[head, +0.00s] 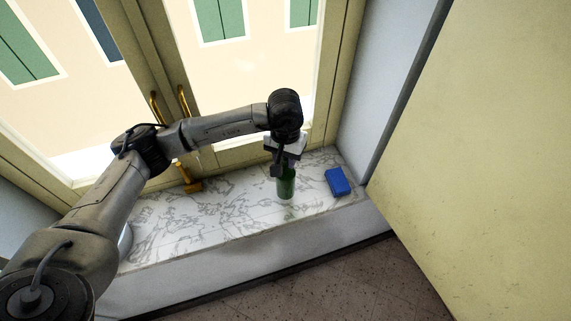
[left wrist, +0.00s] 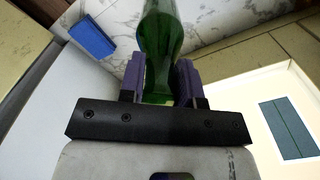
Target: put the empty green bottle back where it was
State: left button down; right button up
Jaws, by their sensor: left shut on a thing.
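The green bottle (head: 286,186) is upright at the marble window sill, towards its right part. I cannot tell whether its base touches the marble. My left gripper (head: 284,168) comes down from above and is shut on the bottle's upper part. In the left wrist view the green glass (left wrist: 160,45) runs between the two purple finger pads of the left gripper (left wrist: 160,82). The bottle's top is hidden by the gripper. My right gripper is in neither view.
A blue box-like object (head: 338,182) lies on the marble sill (head: 230,212) right of the bottle; it also shows in the left wrist view (left wrist: 92,38). A window with brass handles (head: 184,101) stands behind. The sill's left part is mostly clear.

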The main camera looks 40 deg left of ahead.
aim_at(285, 167)
pick_arm(q)
notch_tip(285, 167, down, 4)
jog(key=shift+r+p, duration=0.2)
jog(key=shift+p, duration=0.3)
jog(key=shift+f, duration=0.1)
jog(key=shift+f+b, duration=0.2)
jog(key=shift+b, duration=0.15)
jog(key=c, duration=0.8)
grip_release()
jog(key=shift+r, duration=0.1)
